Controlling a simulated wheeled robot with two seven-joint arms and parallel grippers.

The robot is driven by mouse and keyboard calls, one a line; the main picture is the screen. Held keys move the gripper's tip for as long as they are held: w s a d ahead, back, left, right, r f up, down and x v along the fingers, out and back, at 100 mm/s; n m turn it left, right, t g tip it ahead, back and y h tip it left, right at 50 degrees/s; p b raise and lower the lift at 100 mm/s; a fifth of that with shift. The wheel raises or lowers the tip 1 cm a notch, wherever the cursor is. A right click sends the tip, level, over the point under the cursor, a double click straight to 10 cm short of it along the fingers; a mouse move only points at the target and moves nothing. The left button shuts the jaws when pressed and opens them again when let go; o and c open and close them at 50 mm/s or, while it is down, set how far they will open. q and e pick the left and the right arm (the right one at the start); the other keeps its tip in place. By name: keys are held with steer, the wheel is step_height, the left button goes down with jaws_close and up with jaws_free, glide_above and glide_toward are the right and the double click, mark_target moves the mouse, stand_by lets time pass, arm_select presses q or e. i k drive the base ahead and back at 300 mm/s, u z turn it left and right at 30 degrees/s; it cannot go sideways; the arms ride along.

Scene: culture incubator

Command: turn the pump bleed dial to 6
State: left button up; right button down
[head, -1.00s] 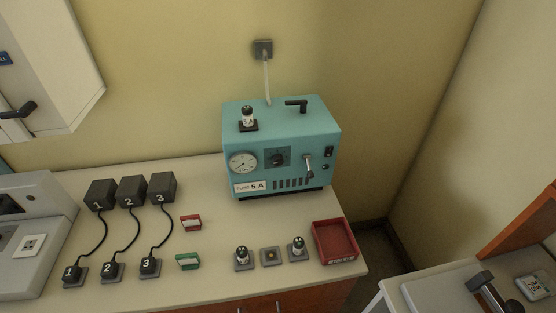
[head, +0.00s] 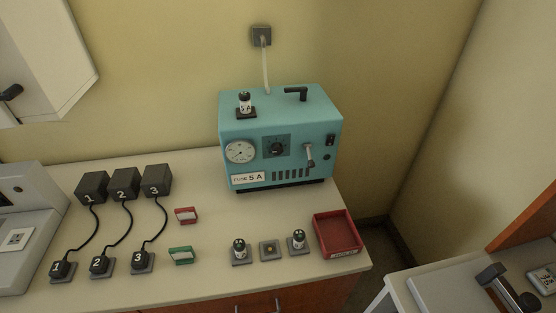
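The teal pump box (head: 232,158) stands at the back right of the counter. Its black bleed dial (head: 277,149) sits on a dark square plate in the middle of the front face. The dial's pointer and numbers are too small to read. A round white gauge (head: 240,151) is left of the dial, and a lever with a pale handle (head: 310,155) is to its right. A label below the gauge reads "FUSE 5 A" (head: 248,178). Neither of my grippers is in view.
A red tray (head: 337,236), small black-capped fuse pieces (head: 239,250) (head: 298,240), and red (head: 186,215) and green (head: 181,255) card holders lie in front. Numbered black boxes (head: 124,183) with cords stand left. The counter (head: 215,210) is clear just before the pump.

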mark_target(276, 148)
steer(key=z, duration=1)
steer(key=k, duration=0.8)
steer(key=z, duration=0.5)
